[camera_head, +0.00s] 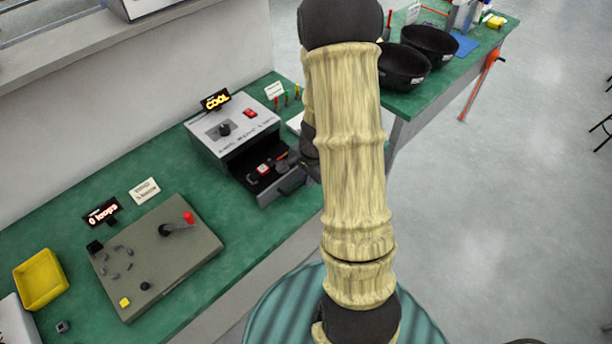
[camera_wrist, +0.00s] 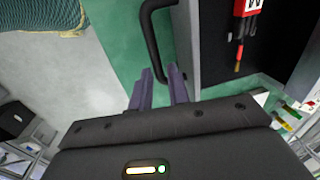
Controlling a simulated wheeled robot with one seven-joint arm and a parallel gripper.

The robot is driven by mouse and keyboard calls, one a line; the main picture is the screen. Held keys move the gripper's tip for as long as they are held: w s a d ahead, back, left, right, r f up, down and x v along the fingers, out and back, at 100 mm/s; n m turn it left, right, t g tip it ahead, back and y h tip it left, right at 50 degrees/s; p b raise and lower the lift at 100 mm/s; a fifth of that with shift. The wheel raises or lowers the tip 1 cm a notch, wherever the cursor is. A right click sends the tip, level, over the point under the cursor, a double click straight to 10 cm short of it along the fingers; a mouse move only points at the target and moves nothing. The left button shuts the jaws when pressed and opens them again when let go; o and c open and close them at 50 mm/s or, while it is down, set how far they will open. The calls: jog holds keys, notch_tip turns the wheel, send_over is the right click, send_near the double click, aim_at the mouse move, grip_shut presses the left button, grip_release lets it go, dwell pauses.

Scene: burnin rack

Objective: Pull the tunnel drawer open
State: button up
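The tunnel (camera_head: 235,133) is a grey box with a dark front opening, standing on the green bench. Its drawer (camera_head: 270,190) sticks out of the front, showing a dark inside with a red-and-white item and other small parts. The drawer's front fills the upper right of the wrist view (camera_wrist: 190,40), with its black bar handle (camera_wrist: 149,35) to the left. My gripper (camera_wrist: 160,72) has its two purple fingers apart, with the lower corner of the handle at their tips. I cannot tell whether they touch it. In the head view my arm hides most of the gripper.
A grey panel with a red-topped lever (camera_head: 165,255) and a yellow tray (camera_head: 40,279) are to the left. Black bowls (camera_head: 402,66) stand on the bench behind my arm. A sign reading COOL (camera_head: 215,99) stands behind the tunnel. Open floor lies to the right.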

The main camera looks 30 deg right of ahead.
jog(key=shift+o, duration=1.2)
jog(key=shift+w, duration=0.1)
jog(key=shift+r, duration=0.1)
jog(key=s+d+r+p, duration=0.1)
jog(key=s+r+p, duration=0.2)
jog(key=r, duration=1.4)
jog(key=shift+p, duration=0.7)
